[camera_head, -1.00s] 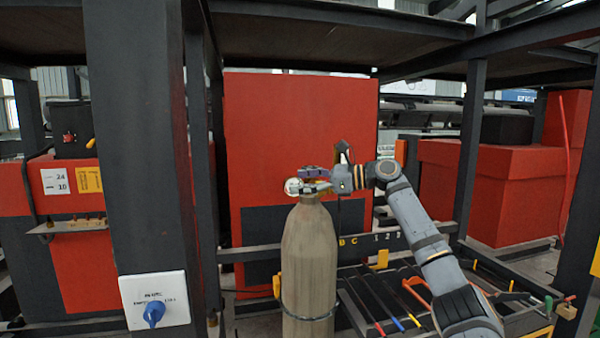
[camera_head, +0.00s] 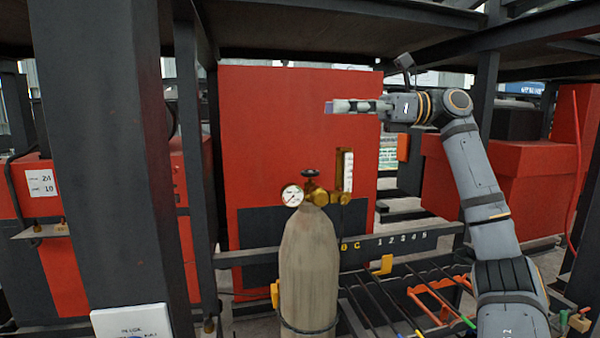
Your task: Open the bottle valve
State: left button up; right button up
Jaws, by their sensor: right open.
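A tall grey-brown gas bottle (camera_head: 309,258) stands upright in the middle of the head view. On its top sits a brass valve (camera_head: 316,194) with a dark round handwheel (camera_head: 311,173). A round white gauge (camera_head: 292,195) is on its left side, and brass fittings reach to the right. My right gripper (camera_head: 328,106) is open and empty, above and a little right of the handwheel, clear of it, pointing left. My left gripper is not in view.
A red cabinet (camera_head: 270,130) stands behind the bottle. A dark post (camera_head: 105,150) fills the left side. A rack of rods and tools (camera_head: 410,295) lies low at the right. Dark beams run overhead. The space between gripper and valve is clear.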

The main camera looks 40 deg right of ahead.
aim_at(309, 172)
jog(key=i+l, duration=0.3)
jog(key=l, duration=0.15)
jog(key=i+l, duration=0.25)
jog(key=l, duration=0.2)
jog(key=i+l, duration=0.3)
jog(key=l, duration=0.15)
